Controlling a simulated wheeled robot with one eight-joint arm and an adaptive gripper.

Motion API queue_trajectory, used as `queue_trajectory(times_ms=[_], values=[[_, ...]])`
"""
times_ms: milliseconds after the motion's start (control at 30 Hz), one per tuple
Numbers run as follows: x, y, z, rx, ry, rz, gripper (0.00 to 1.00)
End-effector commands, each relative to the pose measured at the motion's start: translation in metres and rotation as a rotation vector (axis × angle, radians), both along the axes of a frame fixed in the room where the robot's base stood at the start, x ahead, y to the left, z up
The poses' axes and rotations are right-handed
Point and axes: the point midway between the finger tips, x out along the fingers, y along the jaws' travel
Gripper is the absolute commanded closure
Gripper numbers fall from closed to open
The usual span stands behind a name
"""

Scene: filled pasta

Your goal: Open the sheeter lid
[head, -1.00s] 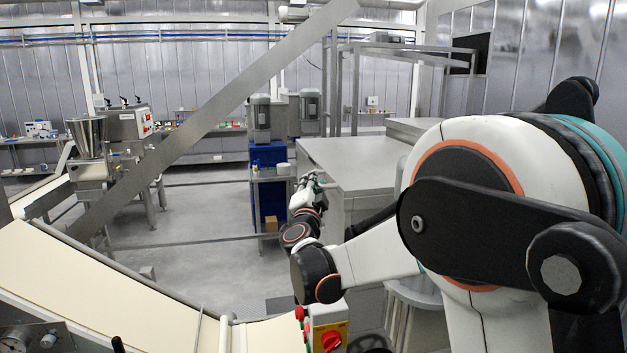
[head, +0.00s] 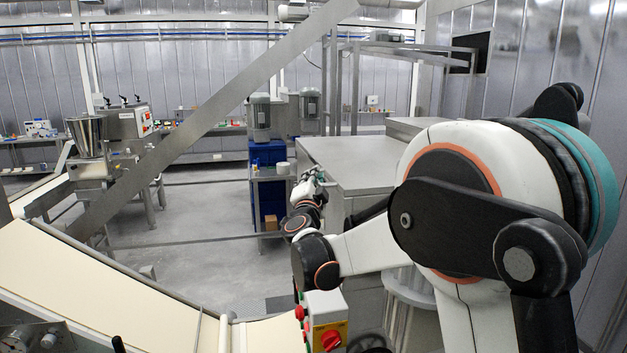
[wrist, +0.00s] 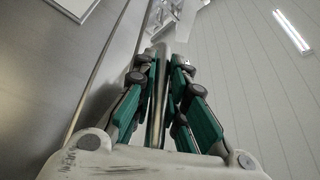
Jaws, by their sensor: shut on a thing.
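A large grey metal housing with a flat top (head: 355,152) stands in the middle of the head view; it seems to be the sheeter with its lid, though I cannot tell where the lid parts from the body. My gripper (head: 313,177) is small there, at the housing's left edge, partly hidden by my wrist. In the wrist view, my gripper (wrist: 160,75) has its green-padded fingers closed on both sides of a metal bar (wrist: 157,105), which looks like the handle. A grey metal panel (wrist: 40,70) runs along the left of the bar. I cannot see the lid raised.
A cream conveyor belt (head: 90,285) crosses the lower left. A control box with a red knob (head: 326,330) sits below my arm. A blue cabinet (head: 266,190) with grey motors stands behind my gripper. A slanted metal beam (head: 215,110) crosses the view. Floor at centre left is clear.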

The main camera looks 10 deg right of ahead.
Motion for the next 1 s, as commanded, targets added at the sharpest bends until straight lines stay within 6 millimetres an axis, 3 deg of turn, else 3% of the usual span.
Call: queue_trajectory(times_ms=[267, 467, 767, 1000], values=[[0.000, -0.002, 0.055, 0.090, -0.002, -0.001, 1.00], [0.000, -0.014, 0.120, 0.218, -0.001, -0.002, 1.00], [0.000, -0.051, 0.223, 0.441, -0.001, -0.003, 1.00], [0.000, -0.097, 0.295, 0.619, -0.002, -0.004, 1.00]])
